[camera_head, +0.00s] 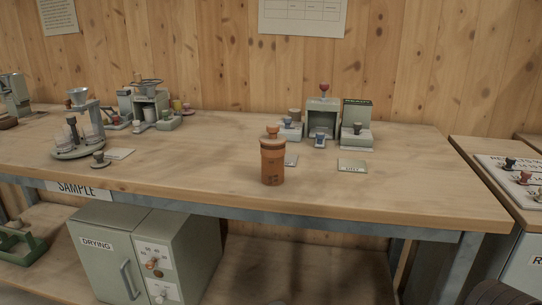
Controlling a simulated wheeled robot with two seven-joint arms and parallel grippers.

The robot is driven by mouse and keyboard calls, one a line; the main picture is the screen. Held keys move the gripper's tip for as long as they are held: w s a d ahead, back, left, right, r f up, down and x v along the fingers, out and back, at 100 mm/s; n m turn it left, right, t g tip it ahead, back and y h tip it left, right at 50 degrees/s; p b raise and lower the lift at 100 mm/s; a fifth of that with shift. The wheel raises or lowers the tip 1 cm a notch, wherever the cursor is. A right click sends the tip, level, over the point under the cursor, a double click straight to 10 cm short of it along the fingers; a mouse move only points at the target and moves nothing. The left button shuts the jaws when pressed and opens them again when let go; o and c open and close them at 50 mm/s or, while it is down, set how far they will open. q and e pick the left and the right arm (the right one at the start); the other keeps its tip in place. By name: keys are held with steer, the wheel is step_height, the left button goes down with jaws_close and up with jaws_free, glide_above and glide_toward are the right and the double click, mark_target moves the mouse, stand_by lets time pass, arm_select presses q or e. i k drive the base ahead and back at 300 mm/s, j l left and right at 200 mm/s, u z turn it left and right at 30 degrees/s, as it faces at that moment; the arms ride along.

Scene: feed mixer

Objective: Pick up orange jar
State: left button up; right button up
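The orange jar (272,162) stands upright on the wooden workbench (220,165), near the middle of its front part. It is a cylinder with a lid and a round knob on top, and small dark marks show low on its side. Nothing touches or covers it from this side. Neither of my grippers shows in the head view.
Behind the jar stand green-grey devices (322,117) and flat cards (352,166). A funnel stand (79,127) and a small knobbed weight (100,159) are at left. A drying cabinet (110,262) sits below. The bench around the jar's front and right is clear.

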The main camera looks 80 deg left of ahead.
mark_target(272, 158)
steer(key=i, duration=0.5)
steer(key=u, duration=3.3)
